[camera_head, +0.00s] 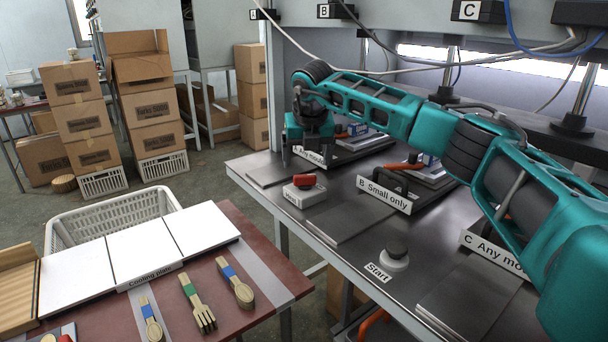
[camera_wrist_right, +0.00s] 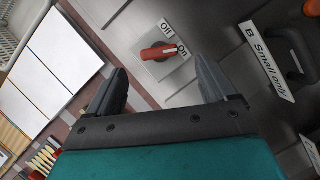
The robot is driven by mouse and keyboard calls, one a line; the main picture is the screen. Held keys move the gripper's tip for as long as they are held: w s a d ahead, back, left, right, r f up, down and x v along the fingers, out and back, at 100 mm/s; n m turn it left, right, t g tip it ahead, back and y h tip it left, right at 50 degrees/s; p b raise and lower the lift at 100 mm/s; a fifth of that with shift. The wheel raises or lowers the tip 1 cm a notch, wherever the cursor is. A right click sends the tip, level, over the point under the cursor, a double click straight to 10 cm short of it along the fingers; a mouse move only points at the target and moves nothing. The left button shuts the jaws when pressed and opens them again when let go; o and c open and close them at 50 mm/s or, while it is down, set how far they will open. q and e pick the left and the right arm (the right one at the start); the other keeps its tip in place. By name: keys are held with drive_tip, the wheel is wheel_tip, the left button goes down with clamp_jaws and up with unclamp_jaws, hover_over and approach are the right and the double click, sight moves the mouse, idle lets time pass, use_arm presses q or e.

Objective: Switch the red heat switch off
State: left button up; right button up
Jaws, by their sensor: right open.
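The red heat switch (camera_head: 304,181) is a red rotary knob on a pale base on the steel table. It also shows in the right wrist view (camera_wrist_right: 158,52), beside "Off" and "On" labels; its white-marked end points toward "On". My right gripper (camera_head: 308,158) is above and slightly behind the switch in the head view. In the wrist view its fingers (camera_wrist_right: 160,80) are apart with nothing between them, and the knob lies beyond the fingertips, apart from them. My left gripper is not in view.
A black Start button (camera_head: 396,250) and the "B Small only" sign (camera_head: 384,195) stand on the steel table. White cooling plates (camera_head: 145,248) and several wooden utensils lie on the red table at left. A white basket (camera_head: 120,215) stands behind it.

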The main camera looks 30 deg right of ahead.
sight(305, 175)
drive_tip(key=x, duration=0.6)
drive_tip(key=shift+f, duration=0.1)
drive_tip(key=shift+c, duration=0.2)
drive_tip(key=c, duration=1)
